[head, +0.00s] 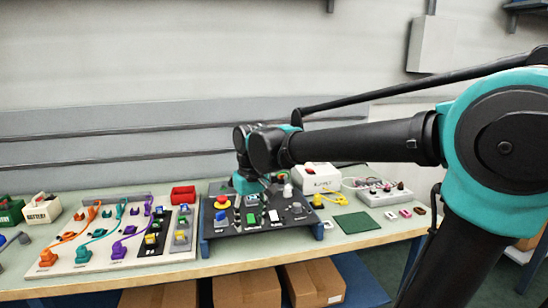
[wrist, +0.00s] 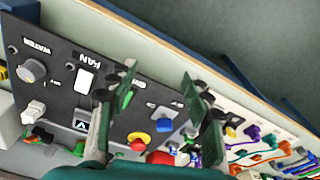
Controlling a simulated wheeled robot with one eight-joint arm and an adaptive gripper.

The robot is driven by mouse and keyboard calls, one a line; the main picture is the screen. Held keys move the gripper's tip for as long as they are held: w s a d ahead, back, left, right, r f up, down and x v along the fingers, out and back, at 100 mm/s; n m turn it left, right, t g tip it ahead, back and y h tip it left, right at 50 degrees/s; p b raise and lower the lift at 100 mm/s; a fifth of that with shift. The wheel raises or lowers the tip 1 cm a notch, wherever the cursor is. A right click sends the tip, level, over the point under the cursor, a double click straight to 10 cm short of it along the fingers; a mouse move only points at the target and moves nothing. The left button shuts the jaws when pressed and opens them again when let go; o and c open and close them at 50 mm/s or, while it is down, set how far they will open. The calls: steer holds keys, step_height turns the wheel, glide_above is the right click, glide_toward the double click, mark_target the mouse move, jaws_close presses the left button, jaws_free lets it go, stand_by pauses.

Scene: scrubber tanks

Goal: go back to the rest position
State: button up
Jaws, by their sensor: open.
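My gripper (wrist: 158,76) is open and empty in the wrist view, its two fingers apart above the black control panel. In the head view the gripper is mostly hidden at the end of my arm, over the panel (head: 240,228). The panel also fills the left of the wrist view (wrist: 58,72). It bears a grey WATER knob (wrist: 32,70), a white FAN switch (wrist: 85,80), a blue button (wrist: 166,124) and a yellow-ringed red button (wrist: 138,139). Whether a finger touches the panel I cannot tell.
Left of the panel is a board (head: 75,228) with orange, teal and purple plugs and cables. Right are a white box (head: 316,177), a green mat (head: 357,222) and a grey connector block (head: 381,193). The air above the bench is free.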

steer(key=s+d+f+m+t, duration=0.1)
steer(key=s+d+f+m, duration=0.2)
steer(key=d+f, duration=0.6)
steer(key=s+d+f+m+t, duration=0.2)
steer(key=s+d+f, duration=0.3)
steer(key=d+f, duration=0.5)
steer(key=d+m, duration=0.1)
steer(key=d, duration=0.6)
steer(key=shift+s+h, duration=0.3)
steer(key=shift+h, duration=0.1)
